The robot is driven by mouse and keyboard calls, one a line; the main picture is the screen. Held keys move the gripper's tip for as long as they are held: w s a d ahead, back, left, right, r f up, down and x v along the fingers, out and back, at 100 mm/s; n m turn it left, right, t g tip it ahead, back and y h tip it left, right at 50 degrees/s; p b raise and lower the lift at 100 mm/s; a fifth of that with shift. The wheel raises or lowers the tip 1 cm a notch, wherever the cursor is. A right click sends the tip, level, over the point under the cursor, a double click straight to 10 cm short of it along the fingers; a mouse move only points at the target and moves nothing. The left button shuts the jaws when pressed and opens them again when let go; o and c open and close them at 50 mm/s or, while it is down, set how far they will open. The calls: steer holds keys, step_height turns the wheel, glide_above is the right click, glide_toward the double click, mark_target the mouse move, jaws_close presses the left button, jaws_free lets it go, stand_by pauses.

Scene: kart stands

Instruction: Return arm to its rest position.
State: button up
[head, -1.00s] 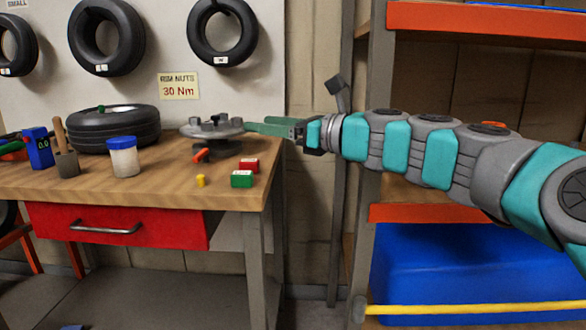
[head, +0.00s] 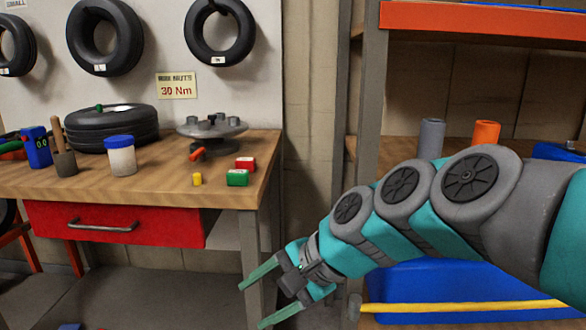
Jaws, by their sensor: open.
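My arm reaches in from the right edge of the head view, bent down and to the left. My gripper (head: 262,302) is open and empty. Its two green fingers point left, in front of the bench leg and below the level of the bench top. It is apart from the things on the bench.
The wooden workbench (head: 225,192) holds a tire (head: 110,130), a round metal hub (head: 212,132), a blue-lidded jar (head: 121,157) and small red, green and yellow items. A red drawer (head: 110,224) is shut. Shelving (head: 372,85) with a blue bin (head: 420,285) stands at right.

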steer(key=s+d+f+n+g+h, duration=0.2)
steer(key=s+d+f+n+h, duration=0.2)
steer(key=s+d+f, duration=0.3)
steer(key=s+d+f+n+g+h, duration=0.2)
steer(key=s+d+f+n+h, duration=0.2)
steer(key=s+d+f, duration=0.4)
steer(key=s+d, duration=0.3)
steer(key=d, duration=0.1)
steer(key=shift+s+d+f+n, duration=0.15)
steer(key=shift+s+d+n, duration=0.15)
steer(key=shift+d, duration=0.1)
